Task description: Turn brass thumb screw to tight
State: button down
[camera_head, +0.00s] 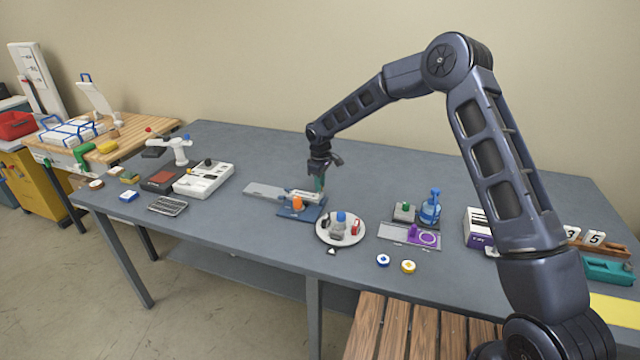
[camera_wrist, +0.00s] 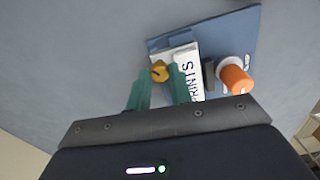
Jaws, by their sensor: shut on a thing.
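The brass thumb screw (camera_wrist: 160,71) shows in the wrist view as a small gold knob with a dark slot on its top. It sits at the end of a white block (camera_wrist: 187,88) with dark lettering, on a blue plate (camera_wrist: 240,38). The teal fingers of my gripper (camera_wrist: 161,78) stand on either side of the screw and are shut on it. In the head view my gripper (camera_head: 319,184) points down over the fixture, and the screw cannot be made out there. An orange cylinder (camera_wrist: 236,79) stands on the plate beside the block.
In the head view a grey flat strip (camera_head: 262,190) lies left of the blue plate. A round white tray (camera_head: 352,237) with small items stands in front to the right.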

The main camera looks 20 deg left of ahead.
jog(key=m, duration=0.3)
jog(key=shift+m, duration=2.1)
jog(key=c, duration=1.2)
grip_release()
jog(key=shift+c, duration=0.2)
jog(key=shift+r, duration=0.1)
notch_tip(320, 180, up, 11)
jog(key=shift+f, duration=0.2)
